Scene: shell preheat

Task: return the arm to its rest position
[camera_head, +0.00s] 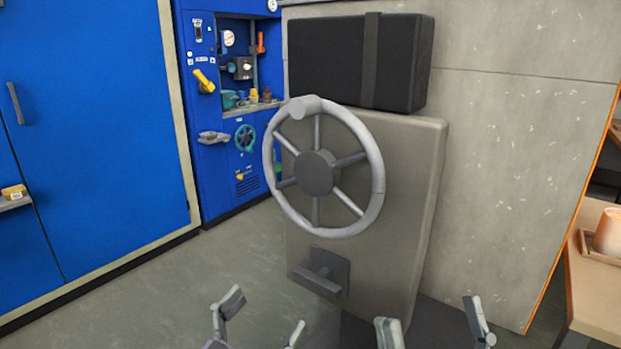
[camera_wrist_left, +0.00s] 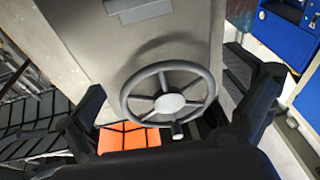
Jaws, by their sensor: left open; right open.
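My left gripper (camera_head: 264,318) is low in the head view, in front of the grey cabinet, open and empty. My right gripper (camera_head: 433,326) is at the bottom edge to its right, also open and empty. Only the fingers of both show; the arms are out of the picture. A grey spoked handwheel (camera_head: 316,172) with a knob on its rim is mounted on the cabinet, above and apart from both grippers. In the left wrist view the handwheel (camera_wrist_left: 168,97) appears between the dark open fingers, its knob toward the bottom; no contact shows.
The grey cabinet (camera_head: 405,200) carries a black box (camera_head: 345,62) on top and a dark lever (camera_head: 318,276) low on its front. A blue panel with valves (camera_head: 222,180) and a blue door (camera_head: 95,120) stand behind. A wooden table (camera_head: 597,300) is at right. Floor at left is clear.

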